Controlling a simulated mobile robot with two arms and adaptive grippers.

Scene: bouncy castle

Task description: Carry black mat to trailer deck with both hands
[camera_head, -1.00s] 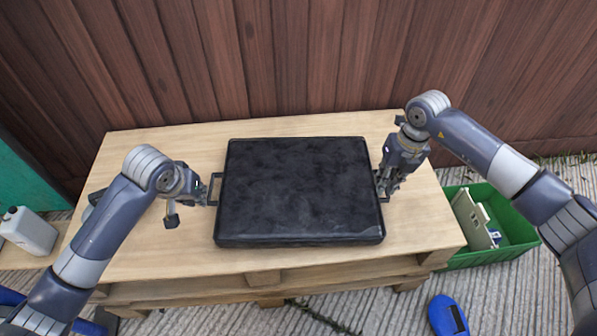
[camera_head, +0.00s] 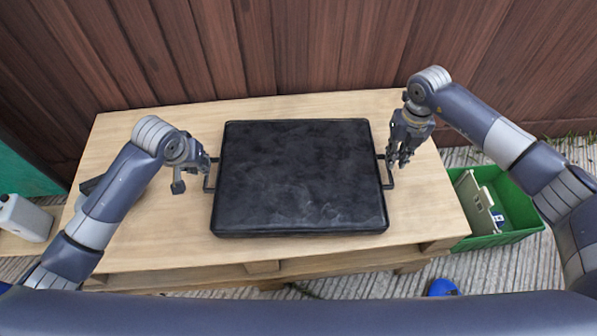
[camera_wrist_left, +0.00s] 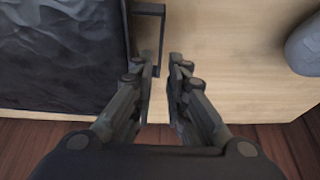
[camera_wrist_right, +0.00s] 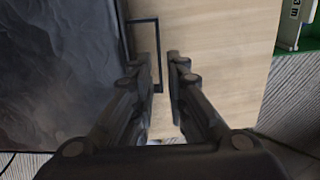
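The black mat (camera_head: 299,178) lies flat on a pale wooden pallet-like table (camera_head: 120,235). Black handles stick out at its left (camera_head: 207,182) and right (camera_head: 390,181) sides. My left gripper (camera_head: 205,163) is at the left handle. In the left wrist view, its fingers (camera_wrist_left: 164,64) are parted, with the handle's outer bar (camera_wrist_left: 161,35) at the gap. My right gripper (camera_head: 397,160) is at the right handle. In the right wrist view, its fingers (camera_wrist_right: 160,62) are parted, with the handle bar (camera_wrist_right: 157,32) showing between them. Neither grips firmly. I cannot identify a trailer deck.
A brown plank wall (camera_head: 300,50) stands behind the table. A green crate (camera_head: 513,237) with items in it sits on the ground at right. A white jug (camera_head: 25,217) stands at far left. A blue object (camera_head: 443,288) lies on the ground in front.

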